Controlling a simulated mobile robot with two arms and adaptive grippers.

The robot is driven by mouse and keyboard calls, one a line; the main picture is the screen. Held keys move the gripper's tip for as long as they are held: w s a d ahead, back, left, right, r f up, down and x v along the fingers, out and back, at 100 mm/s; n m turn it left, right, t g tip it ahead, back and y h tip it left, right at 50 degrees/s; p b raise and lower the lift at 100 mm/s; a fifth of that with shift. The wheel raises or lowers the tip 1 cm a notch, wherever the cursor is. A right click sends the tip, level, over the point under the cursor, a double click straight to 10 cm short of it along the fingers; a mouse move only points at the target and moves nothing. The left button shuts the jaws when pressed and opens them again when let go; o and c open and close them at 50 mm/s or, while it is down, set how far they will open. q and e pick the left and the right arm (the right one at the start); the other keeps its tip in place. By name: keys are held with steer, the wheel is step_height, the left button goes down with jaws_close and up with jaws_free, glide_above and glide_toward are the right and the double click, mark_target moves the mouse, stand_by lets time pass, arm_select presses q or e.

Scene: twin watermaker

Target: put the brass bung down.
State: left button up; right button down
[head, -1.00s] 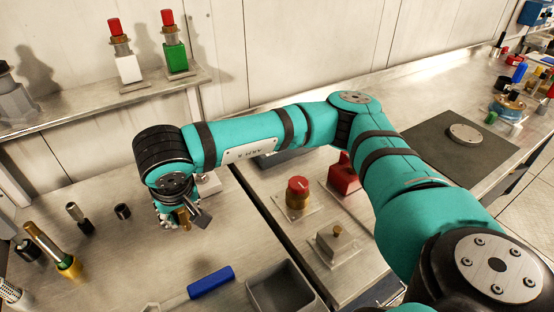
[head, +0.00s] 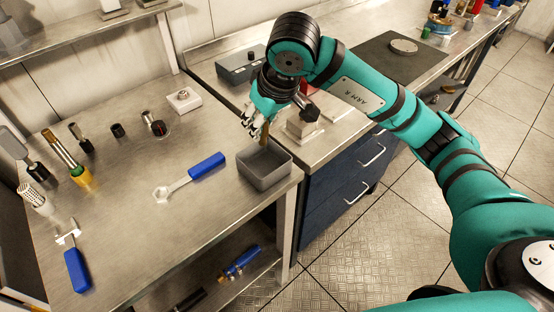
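My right gripper (head: 257,122) comes in on the teal arm from the right. Its pale fingers point down and are closed around the brass bung (head: 264,133), of which only a short, brownish-gold length shows. The bung hangs upright just over the back edge of the open grey bin (head: 266,182), as seen from the head. I cannot tell whether its lower end is inside the rim or touches anything. The bin looks empty where I can see in. My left gripper is out of view.
A blue-handled wrench (head: 190,177) lies left of the bin. A white block (head: 183,101) and several dark fittings stand farther back. A metal block (head: 302,124) is close right of the gripper. The bench middle is mostly clear.

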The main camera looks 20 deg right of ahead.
mark_target(263, 136)
step_height(263, 136, down, 4)
steer(key=shift+w+f+p, duration=0.1)
steer(key=shift+p, duration=0.2)
step_height(263, 136, down, 4)
steer(key=shift+f+p, duration=0.15)
steer(key=shift+p, duration=0.25)
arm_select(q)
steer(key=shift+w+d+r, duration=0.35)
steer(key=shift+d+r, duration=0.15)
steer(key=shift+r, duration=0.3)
arm_select(e)
steer(key=shift+f+b, duration=0.15)
steer(key=shift+b, duration=0.15)
steer(key=c, duration=1)
jaws_free()
steer(key=shift+c, duration=0.2)
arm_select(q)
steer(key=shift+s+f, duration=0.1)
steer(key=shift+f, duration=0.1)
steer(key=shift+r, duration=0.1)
